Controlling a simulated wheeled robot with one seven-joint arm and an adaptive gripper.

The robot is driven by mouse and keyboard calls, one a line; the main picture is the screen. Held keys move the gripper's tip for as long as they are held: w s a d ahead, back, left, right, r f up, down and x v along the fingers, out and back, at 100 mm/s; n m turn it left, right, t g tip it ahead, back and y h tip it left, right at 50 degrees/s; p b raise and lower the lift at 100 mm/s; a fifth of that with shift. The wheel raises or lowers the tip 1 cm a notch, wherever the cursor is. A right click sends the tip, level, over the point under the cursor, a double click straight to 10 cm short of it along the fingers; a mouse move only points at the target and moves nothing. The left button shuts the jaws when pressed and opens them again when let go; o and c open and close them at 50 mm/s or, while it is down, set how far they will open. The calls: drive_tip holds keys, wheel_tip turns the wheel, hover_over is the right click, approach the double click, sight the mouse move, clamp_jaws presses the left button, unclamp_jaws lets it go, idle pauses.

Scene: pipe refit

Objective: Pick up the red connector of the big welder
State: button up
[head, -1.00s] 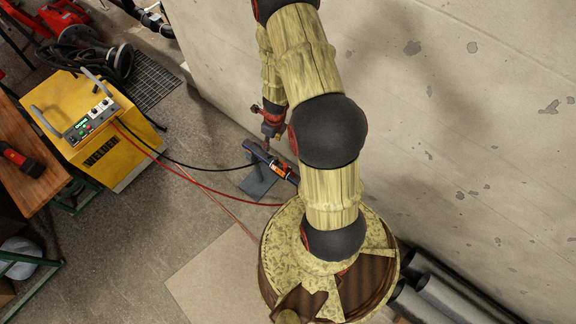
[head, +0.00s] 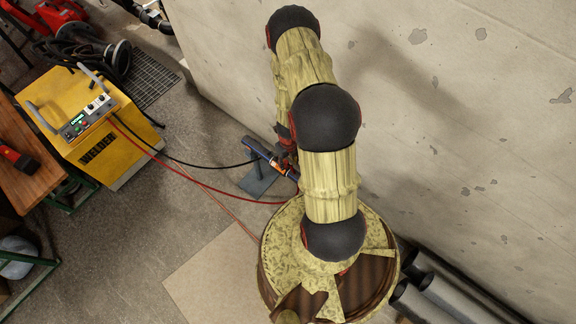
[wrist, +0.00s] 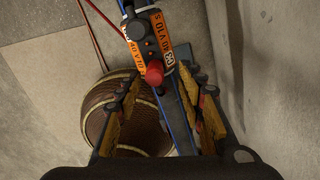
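The big yellow welder (head: 95,135) stands at the left in the head view, with a red cable (head: 205,186) and a black cable (head: 200,166) running right toward a dark pipe fitting (head: 262,155). In the wrist view the fitting (wrist: 150,35) has orange labels. A red cylindrical piece (wrist: 155,72), which looks like the red connector, stands on it. My gripper (wrist: 163,98) is open, its fingers on either side and nearer the camera, with no visible contact. In the head view my gripper is largely hidden by my arm.
The fitting lies over a grey stand (head: 258,182) on the floor, close to the concrete wall (head: 450,130). Grey pipes (head: 440,290) lie along the wall at the lower right. A wooden bench (head: 22,165) stands at the far left. Floor between welder and fitting is mostly clear.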

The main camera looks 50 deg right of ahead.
drive_tip(key=shift+f, duration=0.75)
drive_tip(key=shift+c, duration=0.6)
drive_tip(key=shift+w+r, duration=0.1)
clamp_jaws()
